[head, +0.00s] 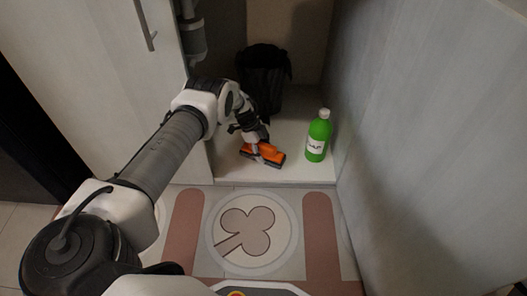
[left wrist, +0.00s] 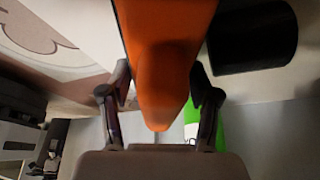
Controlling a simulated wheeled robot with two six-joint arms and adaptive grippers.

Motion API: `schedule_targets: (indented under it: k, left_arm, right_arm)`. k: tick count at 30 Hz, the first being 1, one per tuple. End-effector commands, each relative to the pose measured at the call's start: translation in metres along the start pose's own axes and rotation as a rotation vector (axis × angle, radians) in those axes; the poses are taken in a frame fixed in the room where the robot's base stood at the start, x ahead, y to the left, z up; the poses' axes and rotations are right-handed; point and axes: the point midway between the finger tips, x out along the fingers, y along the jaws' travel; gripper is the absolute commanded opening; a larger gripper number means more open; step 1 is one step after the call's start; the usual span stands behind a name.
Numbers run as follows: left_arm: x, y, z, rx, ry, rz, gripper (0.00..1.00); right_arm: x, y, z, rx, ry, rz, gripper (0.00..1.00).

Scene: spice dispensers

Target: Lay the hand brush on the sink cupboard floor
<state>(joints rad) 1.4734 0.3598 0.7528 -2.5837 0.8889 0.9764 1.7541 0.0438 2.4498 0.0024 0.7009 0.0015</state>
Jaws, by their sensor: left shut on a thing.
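The orange hand brush (head: 270,154) with a dark bristle side is at the front part of the sink cupboard floor (head: 228,171). My left gripper (head: 259,152) reaches into the cupboard and is shut on the brush. In the left wrist view the orange brush (left wrist: 165,60) lies between the two fingers of the gripper (left wrist: 160,105). I cannot tell whether the brush touches the cupboard floor or is just above it. My right gripper is not in view.
A green bottle (head: 317,138) with a white cap stands on the cupboard floor right of the brush. A black bin or bag (head: 264,72) stands at the back. Cupboard walls flank both sides. A patterned mat (head: 252,232) lies in front.

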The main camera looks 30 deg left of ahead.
Motion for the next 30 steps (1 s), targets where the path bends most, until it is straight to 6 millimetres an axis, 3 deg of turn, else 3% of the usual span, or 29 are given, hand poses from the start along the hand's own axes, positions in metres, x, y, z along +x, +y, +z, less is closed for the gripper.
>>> schedule_targets:
  k: [12, 13, 15, 25, 30]
  left_arm:
    - [0.009, 0.0, 0.004, 0.0, 0.0, 0.0, 0.09]
    - [0.008, 0.0, 0.003, 0.0, 0.0, 0.0, 0.69]
    - [0.008, 0.0, 0.003, 0.0, 0.0, 0.0, 0.91]
    - [0.006, 0.0, 0.003, 0.0, 0.0, 0.0, 0.91]
    - [-0.017, -0.001, 0.003, -0.001, 0.001, -0.003, 0.91]
  right_arm:
    - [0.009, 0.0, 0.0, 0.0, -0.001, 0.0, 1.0]
    - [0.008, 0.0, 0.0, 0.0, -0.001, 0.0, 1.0]
    - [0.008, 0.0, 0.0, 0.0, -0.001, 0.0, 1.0]
    - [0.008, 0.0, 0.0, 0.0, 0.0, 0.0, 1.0]
    - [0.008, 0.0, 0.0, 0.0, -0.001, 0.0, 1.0]
